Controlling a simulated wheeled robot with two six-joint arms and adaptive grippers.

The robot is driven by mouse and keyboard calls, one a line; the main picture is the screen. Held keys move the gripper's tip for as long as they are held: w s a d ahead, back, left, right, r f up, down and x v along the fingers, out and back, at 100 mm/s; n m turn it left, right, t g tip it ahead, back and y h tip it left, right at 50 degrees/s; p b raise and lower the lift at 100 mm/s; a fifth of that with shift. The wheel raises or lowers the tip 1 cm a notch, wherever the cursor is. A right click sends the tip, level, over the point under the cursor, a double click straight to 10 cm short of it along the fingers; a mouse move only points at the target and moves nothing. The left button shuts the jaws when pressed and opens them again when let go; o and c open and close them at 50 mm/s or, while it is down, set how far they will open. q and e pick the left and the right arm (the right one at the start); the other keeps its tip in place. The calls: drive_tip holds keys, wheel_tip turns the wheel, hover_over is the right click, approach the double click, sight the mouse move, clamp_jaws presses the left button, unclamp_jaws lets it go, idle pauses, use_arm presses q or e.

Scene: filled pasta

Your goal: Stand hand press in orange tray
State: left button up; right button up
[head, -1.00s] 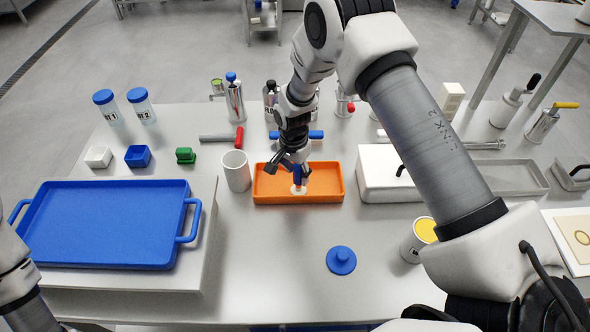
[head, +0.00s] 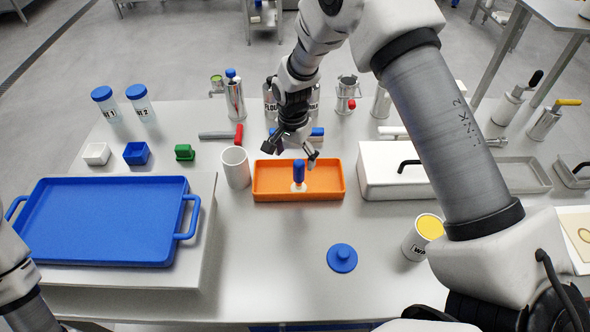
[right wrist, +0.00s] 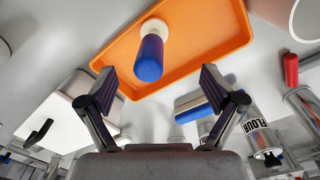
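The hand press, with a blue handle and a pale round base, stands upright in the orange tray (head: 262,185). The press (head: 299,174) is near the tray's middle and nothing holds it. In the right wrist view, the press (right wrist: 149,55) stands inside the tray (right wrist: 205,25), in front of the spread fingers. My right gripper (head: 290,150) is open and empty, above and behind the press, apart from it. Its two fingers (right wrist: 158,90) show wide apart in the right wrist view. Only part of my left arm shows at the left edge; its gripper is out of view.
A white cup (head: 236,168) stands just left of the orange tray, and a white lidded box (head: 385,175) stands to its right. A rolling pin with blue handles (head: 317,132) lies behind. A blue tray (head: 100,220) is at left. A blue round lid (head: 342,258) lies in front.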

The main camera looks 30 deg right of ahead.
wheel_tip(320, 180, up, 7)
drive_tip(key=shift+f+b, duration=0.1)
drive_tip(key=shift+b, duration=0.4)
